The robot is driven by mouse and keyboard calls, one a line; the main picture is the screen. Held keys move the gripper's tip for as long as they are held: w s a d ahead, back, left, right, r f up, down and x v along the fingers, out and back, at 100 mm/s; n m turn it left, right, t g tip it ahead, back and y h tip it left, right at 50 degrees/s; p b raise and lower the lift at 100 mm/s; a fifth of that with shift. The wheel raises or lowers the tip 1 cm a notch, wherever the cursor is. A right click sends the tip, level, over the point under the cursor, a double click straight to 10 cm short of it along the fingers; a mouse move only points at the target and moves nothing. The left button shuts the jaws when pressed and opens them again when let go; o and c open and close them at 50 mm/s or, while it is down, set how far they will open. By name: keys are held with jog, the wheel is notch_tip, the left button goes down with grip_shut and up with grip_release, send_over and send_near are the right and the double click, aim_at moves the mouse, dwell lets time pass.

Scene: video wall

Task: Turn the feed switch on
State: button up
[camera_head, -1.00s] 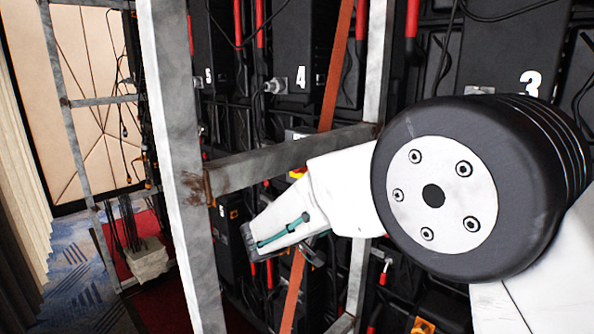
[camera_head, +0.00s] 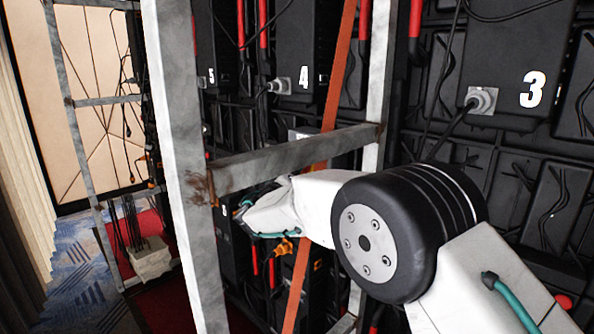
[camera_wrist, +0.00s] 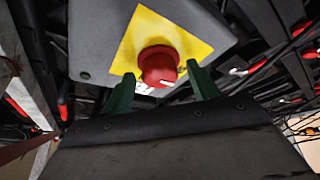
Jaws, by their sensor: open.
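A red mushroom-shaped button (camera_wrist: 159,66) stands on a yellow plate (camera_wrist: 200,50) on a grey box (camera_wrist: 90,40) in the wrist view. My gripper (camera_wrist: 162,88) shows there with its two green fingers apart and nothing held between them. The button lies just ahead of and between the fingertips; I cannot tell whether either touches it. A small white patch shows under the button, mostly hidden. No part is readable as a feed switch. In the head view my arm reaches behind the metal frame, and its fingers are not clear.
A grey metal frame has an upright (camera_head: 180,150) and a crossbar (camera_head: 290,158) close to my arm. An orange strap (camera_head: 335,90) runs down behind it. Black panels numbered 3 (camera_head: 532,88) and 4 (camera_head: 303,77) carry plugs and cables. Blue carpet (camera_head: 82,280) is open at the left.

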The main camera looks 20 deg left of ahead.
jog(key=shift+w, duration=0.1)
jog(key=shift+d, duration=0.1)
jog(key=c, duration=1)
jog(key=shift+m, duration=0.3)
jog(key=shift+w+a+m+g+h, duration=0.15)
jog(key=shift+m+g+h, duration=0.5)
jog(key=shift+m+h, duration=2.15)
jog(key=shift+s+a+m+g+h, duration=0.15)
jog(key=shift+m+g+h, duration=0.55)
jog(key=shift+m, duration=4.1)
jog(key=shift+w+a+m+g+h, duration=0.15)
jog(key=shift+m+g+h, duration=0.4)
jog(key=shift+m+h, duration=2.3)
jog(key=shift+m+y, duration=1.05)
jog(key=shift+m, duration=0.1)
